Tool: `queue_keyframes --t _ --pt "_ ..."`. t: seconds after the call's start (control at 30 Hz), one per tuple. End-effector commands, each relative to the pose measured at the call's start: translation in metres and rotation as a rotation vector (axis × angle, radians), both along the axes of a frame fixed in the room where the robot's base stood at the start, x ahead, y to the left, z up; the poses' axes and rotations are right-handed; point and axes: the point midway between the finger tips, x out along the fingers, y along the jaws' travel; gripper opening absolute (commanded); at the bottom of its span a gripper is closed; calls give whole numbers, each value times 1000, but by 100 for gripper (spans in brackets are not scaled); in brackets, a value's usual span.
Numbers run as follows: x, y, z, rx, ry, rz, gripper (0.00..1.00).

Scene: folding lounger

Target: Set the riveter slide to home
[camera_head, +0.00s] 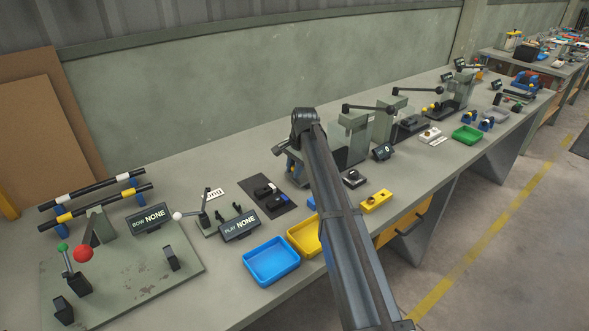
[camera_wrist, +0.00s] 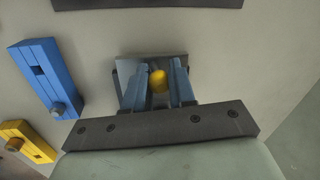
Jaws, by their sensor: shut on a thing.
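In the wrist view my gripper (camera_wrist: 158,82) has its two blue-grey fingers on either side of a yellow knob (camera_wrist: 159,80) and is shut on it. The knob stands on a small grey block (camera_wrist: 150,61), partly covered by the fingers. No label shows there, so I cannot tell by sight whether this is the riveter slide. The lever presses (camera_head: 355,135) stand upright along the back of the bench.
In the wrist view a blue block (camera_wrist: 43,72) and a yellow block (camera_wrist: 27,140), each with a knob, lie left of my gripper. In the head view a yellow block (camera_head: 376,201), a blue tray (camera_head: 271,281) and a yellow tray (camera_head: 297,238) sit near the front edge.

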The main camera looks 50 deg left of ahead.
Motion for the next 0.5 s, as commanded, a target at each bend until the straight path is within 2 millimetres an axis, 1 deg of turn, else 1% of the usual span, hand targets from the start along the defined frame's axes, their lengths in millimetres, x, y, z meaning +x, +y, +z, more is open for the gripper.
queue_keyframes --t 0.03,0.07,0.4,0.5 --pt "0 -1 0 -1 0 0 2" --pt "0 -1 0 -1 0 0 0" --pt "0 -1 0 -1 0 0 0" --pt "6 0 0 -2 0 -1 0"
